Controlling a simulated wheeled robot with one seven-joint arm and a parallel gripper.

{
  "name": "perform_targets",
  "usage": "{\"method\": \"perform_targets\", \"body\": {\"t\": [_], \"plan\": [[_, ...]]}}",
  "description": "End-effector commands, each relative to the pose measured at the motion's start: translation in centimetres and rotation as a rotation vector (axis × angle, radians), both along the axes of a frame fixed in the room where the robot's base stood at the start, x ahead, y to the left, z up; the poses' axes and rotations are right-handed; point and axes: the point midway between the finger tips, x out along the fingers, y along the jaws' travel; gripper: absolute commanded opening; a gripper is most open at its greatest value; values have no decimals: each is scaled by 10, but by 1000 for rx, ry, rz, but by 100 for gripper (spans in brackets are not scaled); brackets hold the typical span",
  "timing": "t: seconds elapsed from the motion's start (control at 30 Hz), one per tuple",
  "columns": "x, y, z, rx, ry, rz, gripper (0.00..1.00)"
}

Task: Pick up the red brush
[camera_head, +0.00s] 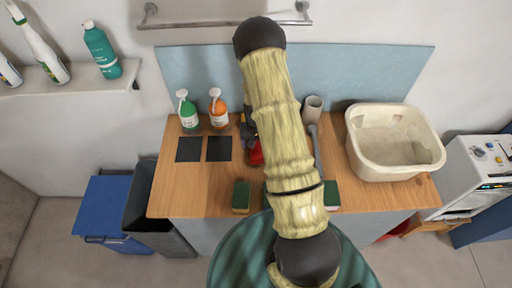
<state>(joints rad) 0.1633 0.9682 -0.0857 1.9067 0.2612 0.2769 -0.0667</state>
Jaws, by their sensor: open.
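A small red object (256,154), which looks like part of the red brush, lies on the wooden counter (185,200), just left of my arm. My arm hides the rest of it, so its full shape and direction cannot be made out. A dark part that appears to be my gripper (247,130) shows at the left edge of my arm, just above the red object in the picture. It is open, but its fingertips are mostly hidden. I cannot tell whether it touches the red object.
Green (188,114) and orange (218,112) spray bottles stand behind two dark squares (204,149). A beige basin (400,165) fills the right side. Green sponges (240,198) lie along the front edge. A grey cup (313,108) and a grey long-handled item (317,155) are right of my arm.

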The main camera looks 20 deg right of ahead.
Motion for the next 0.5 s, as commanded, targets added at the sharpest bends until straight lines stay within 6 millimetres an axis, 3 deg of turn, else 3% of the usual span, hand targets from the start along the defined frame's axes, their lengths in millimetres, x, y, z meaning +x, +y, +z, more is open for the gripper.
{"method": "perform_targets", "body": {"t": [0.27, 0.5], "plan": [[0, 0, 0, 0, 0, 1, 71], [0, 0, 0, 0, 0, 1, 24]]}}
